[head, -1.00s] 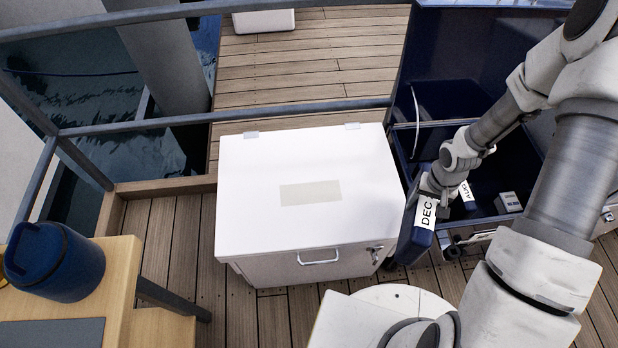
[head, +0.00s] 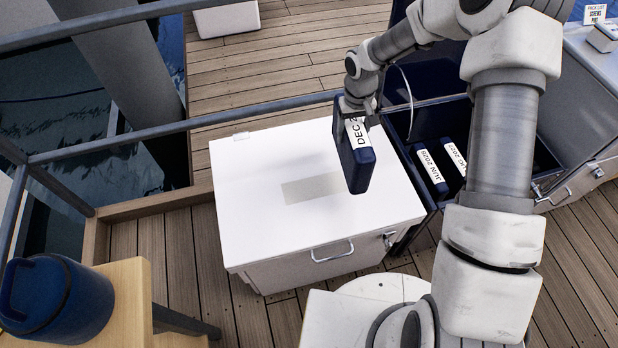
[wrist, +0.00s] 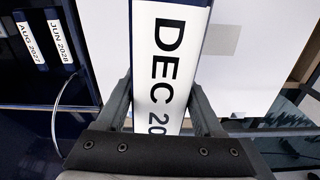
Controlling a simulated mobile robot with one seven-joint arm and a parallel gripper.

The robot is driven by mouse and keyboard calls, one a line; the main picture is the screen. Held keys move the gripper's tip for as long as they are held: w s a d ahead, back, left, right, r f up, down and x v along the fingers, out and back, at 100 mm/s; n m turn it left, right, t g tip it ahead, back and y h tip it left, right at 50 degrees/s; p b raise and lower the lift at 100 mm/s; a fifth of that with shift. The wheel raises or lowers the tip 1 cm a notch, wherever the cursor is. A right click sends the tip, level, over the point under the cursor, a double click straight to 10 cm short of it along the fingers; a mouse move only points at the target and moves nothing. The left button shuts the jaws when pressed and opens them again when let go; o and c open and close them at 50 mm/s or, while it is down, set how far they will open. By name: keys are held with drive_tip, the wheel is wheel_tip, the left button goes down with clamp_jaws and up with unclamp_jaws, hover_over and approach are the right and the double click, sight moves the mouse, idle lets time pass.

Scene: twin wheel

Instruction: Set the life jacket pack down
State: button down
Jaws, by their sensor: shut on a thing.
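The life jacket pack is a dark blue block (head: 358,172) with a white label reading "DEC 20…"; the rest of the label is hidden. My gripper (head: 352,108) is shut on its upper end, and the pack hangs upright in front of or over the right part of the white locker lid (head: 250,165). In the wrist view the pack's label (wrist: 168,60) lies between the two fingers of my gripper (wrist: 163,112). I cannot tell how high the pack is above the lid. A grey-beige patch (head: 312,188) marks the lid's middle.
An open dark blue bin (head: 400,125) right of the locker holds two more packs, labelled JUN 2028 (head: 430,170) and AUG 2027 (head: 455,158). A railing (head: 120,147) crosses behind the locker. A wooden table (head: 135,290) with a blue canister (head: 55,298) stands at left. The lid's left part is clear.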

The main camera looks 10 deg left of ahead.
drive_tip(key=w+a+r+n, duration=0.1)
drive_tip(key=w+a+r, duration=0.1)
drive_tip(key=a, duration=0.2)
drive_tip(key=s+a+f+b, duration=0.2)
drive_tip(key=s+a+f, duration=0.5)
drive_tip(key=s+f, duration=0.2)
drive_tip(key=shift+a+f, duration=0.2)
drive_tip(key=shift+f, duration=0.85)
drive_tip(key=shift+s+b, duration=0.1)
drive_tip(key=shift+b, duration=0.2)
drive_tip(key=shift+f, duration=0.2)
unclamp_jaws()
drive_tip(key=shift+r, duration=0.1)
